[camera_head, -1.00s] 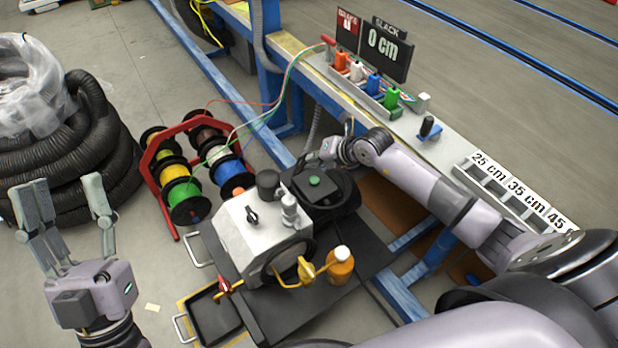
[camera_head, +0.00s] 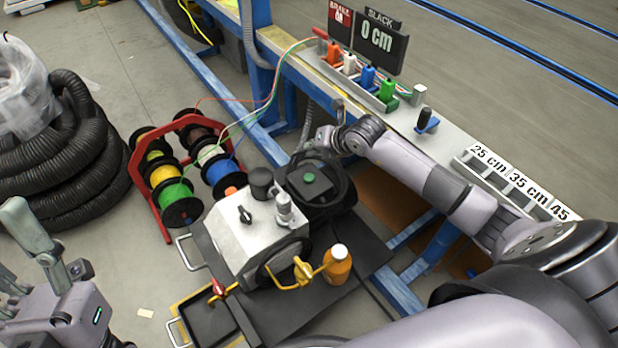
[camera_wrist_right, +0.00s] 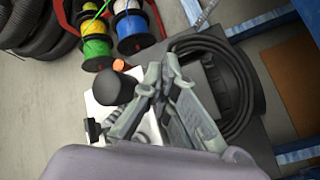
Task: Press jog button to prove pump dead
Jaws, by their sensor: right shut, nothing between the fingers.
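A dark box with a green button (camera_head: 309,178) on top sits on the pump unit, with a black hose coiled around it. My right gripper (camera_head: 322,139) is just behind the button in the head view; its fingers are small and partly hidden there. In the right wrist view the right gripper (camera_wrist_right: 160,72) is shut and empty, over the unit beside the dark box (camera_wrist_right: 222,85). The green button does not show there, and I cannot tell whether anything touches it. My left gripper (camera_head: 22,240) is at the left edge, partly cut off, with its fingers apart and nothing seen between them.
The grey pump housing (camera_head: 232,235) has a black knob, a gauge-like fitting and yellow handle. An orange bottle (camera_head: 337,268) stands on the dark base. A red reel rack (camera_head: 142,160) and black hose (camera_head: 70,160) lie left. The bench (camera_head: 455,150) carries coloured plugs and a "0 cm" display.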

